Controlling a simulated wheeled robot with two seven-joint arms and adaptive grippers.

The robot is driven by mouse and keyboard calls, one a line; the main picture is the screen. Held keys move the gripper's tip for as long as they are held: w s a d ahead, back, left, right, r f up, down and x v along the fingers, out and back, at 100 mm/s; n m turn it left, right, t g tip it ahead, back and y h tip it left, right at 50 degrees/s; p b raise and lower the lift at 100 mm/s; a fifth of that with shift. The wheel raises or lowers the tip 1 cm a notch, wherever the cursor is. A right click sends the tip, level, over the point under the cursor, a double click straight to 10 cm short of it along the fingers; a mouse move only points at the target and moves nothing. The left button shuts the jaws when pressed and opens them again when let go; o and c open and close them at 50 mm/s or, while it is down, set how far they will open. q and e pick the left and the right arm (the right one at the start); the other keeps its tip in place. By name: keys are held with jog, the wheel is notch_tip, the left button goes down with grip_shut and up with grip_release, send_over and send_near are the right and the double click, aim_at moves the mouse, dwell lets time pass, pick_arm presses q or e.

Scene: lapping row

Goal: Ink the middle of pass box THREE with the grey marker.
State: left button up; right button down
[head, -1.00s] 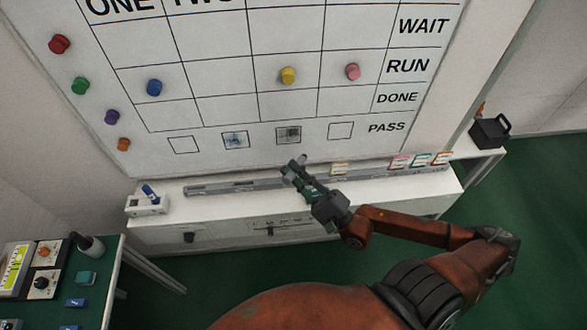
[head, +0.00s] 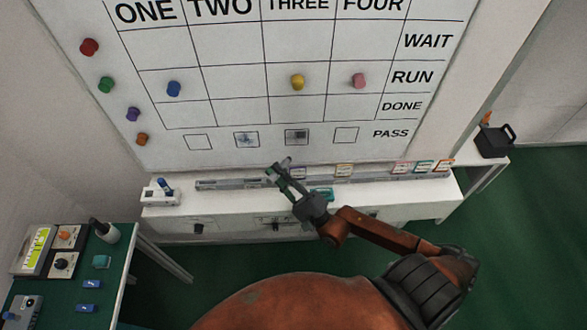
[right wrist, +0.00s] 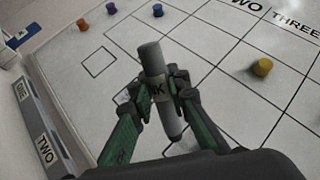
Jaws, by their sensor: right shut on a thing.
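In the head view the hand is in front of the board's lower edge, below and left of pass box THREE (head: 297,136). That box is filled with grey shading, darker in the middle. Whether the marker touches the board cannot be told. Pass box TWO (head: 246,139) has a bluish scribble; pass boxes ONE (head: 198,142) and FOUR (head: 346,135) look empty. My left gripper is not in view.
The whiteboard (head: 230,112) holds several coloured magnets. Below it, a rail (head: 232,184) with label cards runs along a white ledge. A white holder with a blue item (head: 160,192) stands at the ledge's left. A green bench (head: 112,270) is at lower left.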

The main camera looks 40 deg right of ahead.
jog(key=shift+w+a, duration=0.3)
jog(key=shift+w+f, duration=0.15)
jog(key=shift+w, duration=0.05)
jog(key=shift+w+d+b, duration=0.15)
jog(key=shift+w+d, duration=0.35)
jog(key=shift+w, duration=0.3)
jog(key=shift+w+d+b, duration=0.15)
jog(key=shift+w+d, duration=0.35)
jog(key=shift+w, duration=0.25)
jog(key=shift+w+d+b, duration=0.15)
jog(key=shift+w+d, duration=0.35)
jog(key=shift+w, duration=0.3)
jog(key=shift+w+d+b, duration=0.4)
jog(key=shift+w+b, duration=0.15)
jog(key=shift+w, duration=0.1)
jog(key=shift+d, duration=0.1)
